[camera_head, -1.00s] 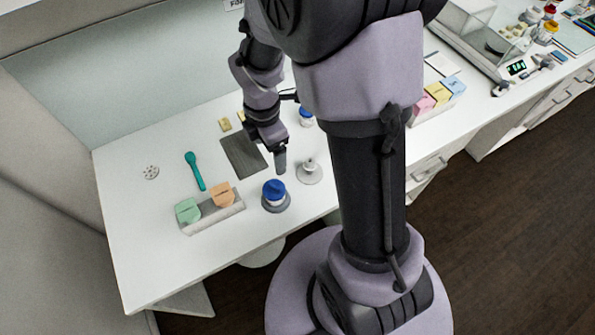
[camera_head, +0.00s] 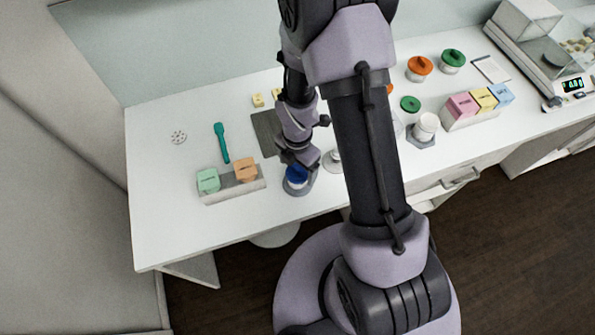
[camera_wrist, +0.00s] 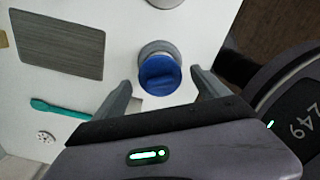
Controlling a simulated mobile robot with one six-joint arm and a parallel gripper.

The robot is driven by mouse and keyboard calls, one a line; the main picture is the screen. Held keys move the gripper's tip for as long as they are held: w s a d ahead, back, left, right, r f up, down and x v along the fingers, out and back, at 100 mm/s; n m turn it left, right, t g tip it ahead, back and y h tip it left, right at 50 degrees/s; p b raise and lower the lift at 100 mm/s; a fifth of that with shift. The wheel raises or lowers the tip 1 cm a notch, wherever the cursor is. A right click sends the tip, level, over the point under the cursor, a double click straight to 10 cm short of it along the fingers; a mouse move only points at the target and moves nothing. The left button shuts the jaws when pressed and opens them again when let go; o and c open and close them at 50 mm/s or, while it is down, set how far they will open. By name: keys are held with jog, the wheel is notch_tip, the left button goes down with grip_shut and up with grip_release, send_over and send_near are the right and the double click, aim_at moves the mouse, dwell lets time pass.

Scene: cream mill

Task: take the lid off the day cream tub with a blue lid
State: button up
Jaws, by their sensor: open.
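The tub with the blue lid (camera_head: 297,175) stands upright on a grey round base (camera_head: 302,192) near the counter's front edge, lid on. In the wrist view the blue lid (camera_wrist: 160,76) is in the middle, with a little of the pale tub and grey base above it. My gripper (camera_wrist: 161,82) is open, one finger on each side of the lid, with gaps showing on both sides. In the head view my gripper (camera_head: 298,164) is just above and behind the lid and partly covers it. Height between fingertips and lid is hard to tell.
Left of the tub is a rack (camera_head: 233,190) with a green and an orange block. A teal spoon (camera_head: 222,143) and a grey mat (camera_head: 266,132) lie behind. A pale stand (camera_head: 332,160) is close on the right. An uncovered white tub (camera_head: 426,126) stands further right.

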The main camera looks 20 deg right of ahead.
jog(key=shift+f, duration=0.35)
jog(key=shift+r, duration=0.1)
jog(key=c, duration=1.3)
jog(key=shift+r, duration=0.1)
